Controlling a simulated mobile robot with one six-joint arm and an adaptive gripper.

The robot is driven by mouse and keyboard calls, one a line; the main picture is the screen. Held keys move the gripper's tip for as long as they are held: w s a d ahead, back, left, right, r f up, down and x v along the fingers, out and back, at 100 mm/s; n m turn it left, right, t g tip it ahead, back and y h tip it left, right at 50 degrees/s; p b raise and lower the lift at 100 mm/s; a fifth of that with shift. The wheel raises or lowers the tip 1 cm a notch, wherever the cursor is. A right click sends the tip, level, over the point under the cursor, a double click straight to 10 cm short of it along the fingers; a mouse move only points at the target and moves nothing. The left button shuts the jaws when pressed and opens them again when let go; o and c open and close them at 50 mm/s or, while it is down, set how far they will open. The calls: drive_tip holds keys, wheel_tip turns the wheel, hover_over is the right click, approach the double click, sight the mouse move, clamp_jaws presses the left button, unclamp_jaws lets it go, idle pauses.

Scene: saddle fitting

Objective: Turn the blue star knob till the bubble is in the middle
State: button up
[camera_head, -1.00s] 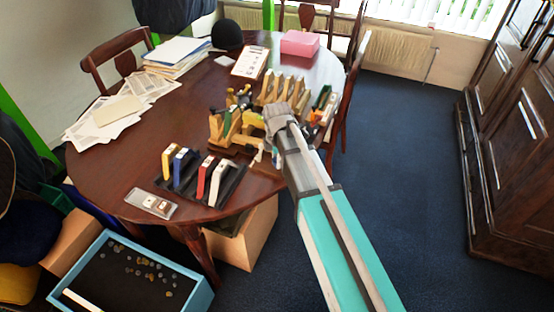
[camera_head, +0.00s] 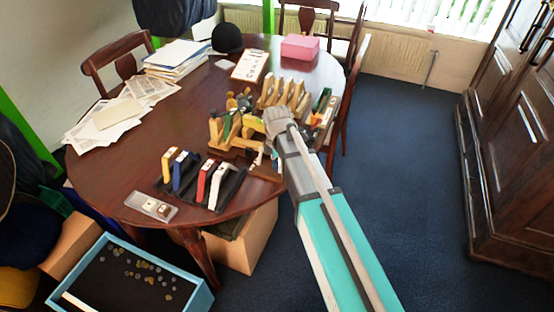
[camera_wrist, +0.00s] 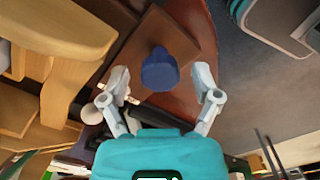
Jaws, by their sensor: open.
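The blue star knob (camera_wrist: 159,70) shows in the wrist view, ahead of my gripper (camera_wrist: 163,88) and roughly centred between its two fingertips. The fingers are spread open, one on each side of the knob, with visible gaps. I cannot tell whether the fingertips reach the knob's depth. In the head view my gripper (camera_head: 268,150) is at the right side of the wooden fixture (camera_head: 228,131), near the table's right edge. The knob is hidden there behind my arm. The bubble cannot be made out in either view.
A black rack (camera_head: 222,196) with coloured upright pieces stands front left of the gripper. Wooden stands (camera_head: 285,92) are behind it. A small clear tray (camera_head: 150,206) lies at the front edge. Papers (camera_head: 120,112) and a pink box (camera_head: 300,47) lie farther off.

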sight(277, 163)
drive_tip(key=shift+m, duration=0.3)
drive_tip(key=shift+m, duration=2)
wheel_tip(277, 163, up, 14)
drive_tip(key=p, duration=1.3)
drive_tip(key=shift+p, duration=0.4)
drive_tip(key=shift+f, duration=0.1)
drive_tip(key=s+d+m, duration=0.6)
drive_tip(key=d+m, duration=0.3)
drive_tip(key=d, duration=0.1)
drive_tip(key=s+d+m, duration=0.7)
drive_tip(key=d+m, duration=0.2)
drive_tip(key=shift+s+d, duration=0.15)
drive_tip(key=shift+d, duration=0.2)
drive_tip(key=shift+c, duration=0.2)
